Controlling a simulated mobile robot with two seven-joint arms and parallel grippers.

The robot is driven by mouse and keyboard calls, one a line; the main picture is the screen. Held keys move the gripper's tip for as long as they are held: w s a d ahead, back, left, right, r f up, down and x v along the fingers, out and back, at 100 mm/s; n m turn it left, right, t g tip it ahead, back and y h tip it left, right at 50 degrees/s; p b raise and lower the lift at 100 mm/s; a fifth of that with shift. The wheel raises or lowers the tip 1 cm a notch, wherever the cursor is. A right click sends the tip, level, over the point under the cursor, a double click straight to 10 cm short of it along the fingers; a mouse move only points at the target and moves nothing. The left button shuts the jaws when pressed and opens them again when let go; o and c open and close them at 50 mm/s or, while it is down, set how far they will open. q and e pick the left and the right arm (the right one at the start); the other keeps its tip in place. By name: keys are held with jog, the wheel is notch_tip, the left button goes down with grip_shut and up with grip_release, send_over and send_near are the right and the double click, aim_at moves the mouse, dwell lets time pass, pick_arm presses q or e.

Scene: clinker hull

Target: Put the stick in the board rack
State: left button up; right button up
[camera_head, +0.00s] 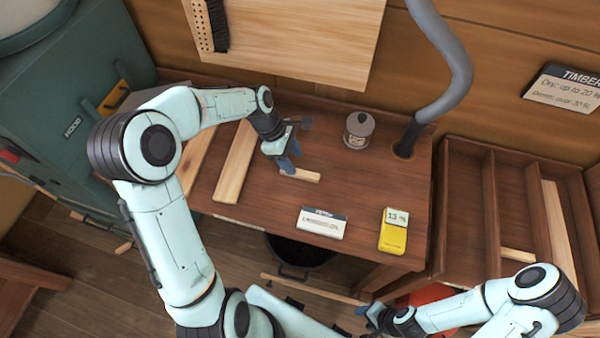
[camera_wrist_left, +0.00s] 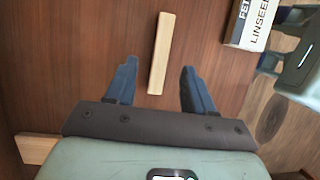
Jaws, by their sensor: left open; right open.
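The stick (camera_head: 305,176) is a short, pale piece of wood lying flat on the brown bench top. In the left wrist view the stick (camera_wrist_left: 161,53) lies lengthwise, its near end between my left fingers. My left gripper (camera_head: 287,166) is open at the stick's left end; its fingers (camera_wrist_left: 160,75) stand apart on either side with gaps, not touching it. The board rack (camera_head: 487,205) is a brown wooden tray with dividers, right of the bench. My right gripper (camera_head: 368,316) is open and empty low in front of the bench, far from the stick.
A longer board (camera_head: 236,160) lies on the bench left of the stick. A metal-lidded jar (camera_head: 358,130), a label card (camera_head: 321,223) and a yellow meter (camera_head: 394,232) stand around. A grey hose (camera_head: 455,60) meets the bench's right side. The rack holds pale boards (camera_head: 558,228).

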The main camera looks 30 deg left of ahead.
aim_at(300, 172)
pick_arm(q)
jog(key=x, duration=0.5)
jog(key=shift+f, duration=0.15)
jog(key=shift+c, duration=0.3)
grip_shut()
pick_arm(e)
jog(key=shift+w, duration=0.1)
pick_arm(q)
notch_tip(300, 172, up, 20)
jog(key=p, duration=0.2)
pick_arm(e)
jog(key=w+r, duration=0.2)
jog(key=shift+w+r, duration=0.25)
jog(key=shift+r, duration=0.1)
